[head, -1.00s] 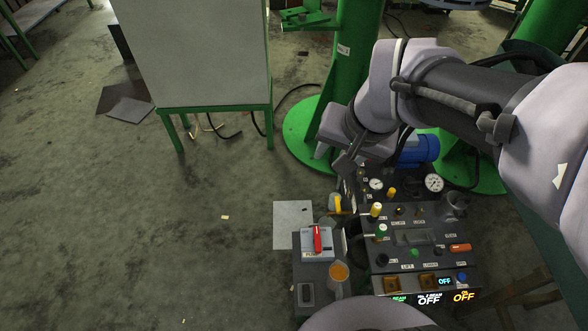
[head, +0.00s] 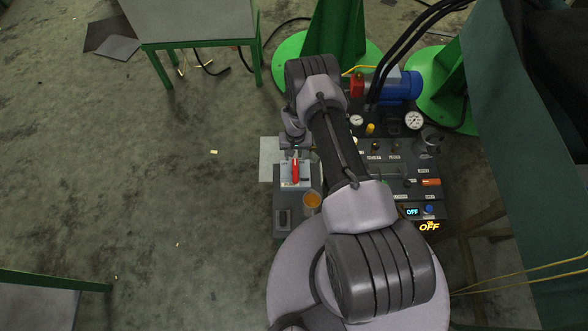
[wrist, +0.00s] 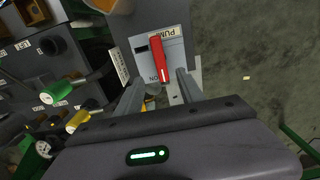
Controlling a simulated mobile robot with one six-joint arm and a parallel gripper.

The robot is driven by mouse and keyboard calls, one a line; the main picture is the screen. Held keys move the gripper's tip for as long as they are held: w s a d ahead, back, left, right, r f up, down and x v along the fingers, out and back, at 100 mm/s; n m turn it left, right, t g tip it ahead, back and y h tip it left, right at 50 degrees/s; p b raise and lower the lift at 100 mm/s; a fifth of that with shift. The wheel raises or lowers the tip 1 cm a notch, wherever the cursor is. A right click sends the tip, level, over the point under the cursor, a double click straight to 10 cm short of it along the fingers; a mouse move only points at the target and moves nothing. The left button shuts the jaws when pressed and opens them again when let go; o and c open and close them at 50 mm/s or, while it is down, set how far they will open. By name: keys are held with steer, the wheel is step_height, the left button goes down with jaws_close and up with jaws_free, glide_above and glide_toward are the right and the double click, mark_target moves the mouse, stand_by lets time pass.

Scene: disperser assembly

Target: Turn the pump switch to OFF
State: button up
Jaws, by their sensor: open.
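The pump switch is a red lever (head: 295,171) on a light plate (head: 303,181) at the left part of the control panel. In the wrist view the red lever (wrist: 158,60) runs nearly up and down on its plate (wrist: 177,55), which bears a PUMP label and an ON mark near the lever's lower end. My gripper (wrist: 160,80) is open, its two fingers on either side of the lever's lower end. I cannot tell whether they touch it. In the head view my gripper (head: 295,150) is just beyond the lever, partly hidden by my wrist.
An orange round knob (head: 312,200) and a dark rocker switch (head: 284,219) sit close below the lever. The main panel (head: 385,170) with gauges, knobs and lit OFF displays lies to the right. A blue motor (head: 402,87) stands behind. Open floor (head: 180,200) lies left.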

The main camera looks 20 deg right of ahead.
mark_target(295, 169)
step_height(295, 169, down, 12)
steer(key=b, duration=0.4)
steer(key=shift+r+b, duration=0.2)
steer(key=shift+b, duration=0.15)
steer(key=shift+c, duration=0.4)
jaws_close()
